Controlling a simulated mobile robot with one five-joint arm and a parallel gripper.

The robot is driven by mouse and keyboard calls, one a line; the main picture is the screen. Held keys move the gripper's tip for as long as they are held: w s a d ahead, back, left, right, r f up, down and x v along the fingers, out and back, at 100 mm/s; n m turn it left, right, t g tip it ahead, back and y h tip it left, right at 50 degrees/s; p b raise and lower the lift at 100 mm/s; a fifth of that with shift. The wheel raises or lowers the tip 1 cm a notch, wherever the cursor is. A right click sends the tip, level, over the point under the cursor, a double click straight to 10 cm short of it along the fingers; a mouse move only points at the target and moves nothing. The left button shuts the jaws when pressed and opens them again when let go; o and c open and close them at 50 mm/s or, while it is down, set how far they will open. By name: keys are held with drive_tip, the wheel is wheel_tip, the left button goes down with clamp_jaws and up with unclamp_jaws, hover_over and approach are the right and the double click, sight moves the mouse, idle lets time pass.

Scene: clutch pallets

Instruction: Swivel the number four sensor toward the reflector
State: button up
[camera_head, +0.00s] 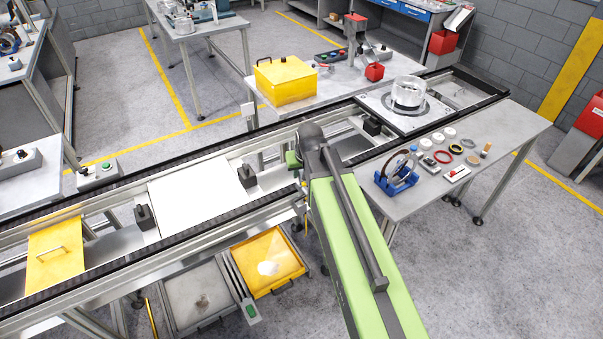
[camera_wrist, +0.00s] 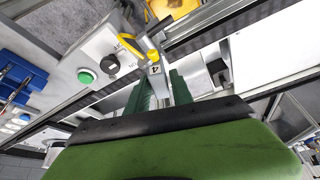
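The number four sensor shows in the wrist view as a small pale block (camera_wrist: 154,69) marked "4", with a yellow part above it. My gripper (camera_wrist: 163,82) has two dark green fingers that stand apart, with the sensor just beyond and between their tips. I cannot tell whether either finger touches it. In the head view my green arm reaches over the conveyor's near rail, and its forearm hides the sensor and most of my gripper. I cannot pick out the reflector with certainty in either view.
A grey control box with a green button (camera_wrist: 86,75) and a black knob (camera_wrist: 110,62) sits beside the sensor. The conveyor carries a white plate (camera_head: 202,187) and a pallet with a clear cylinder (camera_head: 408,93). A blue tool holder (camera_head: 397,178) stands on the right table.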

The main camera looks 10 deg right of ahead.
clamp_jaws()
drive_tip(key=n, duration=0.1)
drive_tip(key=n+y, duration=0.1)
drive_tip(key=n, duration=0.1)
drive_tip(key=shift+d+n, duration=0.2)
drive_tip(key=shift+n, duration=0.1)
drive_tip(key=shift+o, duration=2.1)
unclamp_jaws()
drive_tip(key=p+v, duration=1.6)
drive_tip(key=v, duration=0.1)
drive_tip(key=shift+d+r, duration=0.2)
drive_tip(key=shift+d, duration=0.15)
